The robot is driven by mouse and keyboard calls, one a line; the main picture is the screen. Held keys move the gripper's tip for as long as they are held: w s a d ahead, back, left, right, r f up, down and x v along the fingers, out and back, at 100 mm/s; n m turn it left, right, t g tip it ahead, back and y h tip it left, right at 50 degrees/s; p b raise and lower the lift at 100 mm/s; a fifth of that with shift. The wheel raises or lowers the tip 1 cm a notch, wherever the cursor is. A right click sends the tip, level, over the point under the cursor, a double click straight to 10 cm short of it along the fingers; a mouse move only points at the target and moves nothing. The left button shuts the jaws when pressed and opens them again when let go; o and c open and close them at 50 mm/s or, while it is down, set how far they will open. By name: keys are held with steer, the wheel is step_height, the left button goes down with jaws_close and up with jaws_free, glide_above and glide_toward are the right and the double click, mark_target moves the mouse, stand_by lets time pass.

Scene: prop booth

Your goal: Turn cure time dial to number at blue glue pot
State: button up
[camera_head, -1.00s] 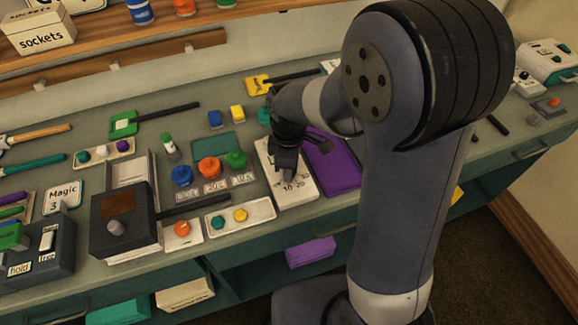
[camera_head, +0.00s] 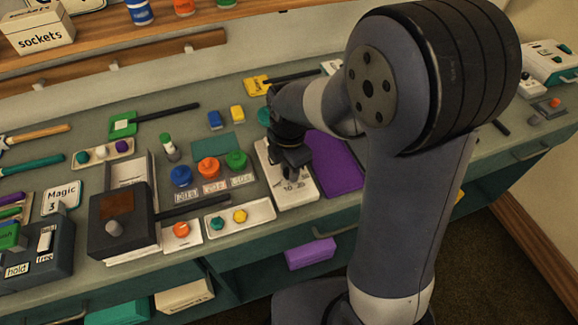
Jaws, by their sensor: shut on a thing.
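The blue glue pot (camera_head: 181,176) stands at the left of a row with an orange pot (camera_head: 209,168) and a green pot (camera_head: 236,160). Small number cards (camera_head: 187,193) lie in front of the pots; the one at the blue pot is too small to read surely. A white dial panel (camera_head: 284,205) lies right of the pots, with "10" and "20" printed near its front. My gripper (camera_head: 290,171) is over this panel, pointing down and shut on the dial knob. The knob and the rest of the scale are mostly hidden behind it.
A purple board (camera_head: 334,163) lies just right of the panel. A white tray (camera_head: 262,217) with a teal and a yellow piece sits at its left front. A dark box (camera_head: 122,236) with a long black handle is farther left.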

stand_by(0.3)
steer(key=o, duration=1)
step_height(320, 180, up, 11)
steer(key=shift+f, duration=0.2)
step_height(320, 180, down, 11)
steer(key=shift+r, duration=0.15)
stand_by(0.5)
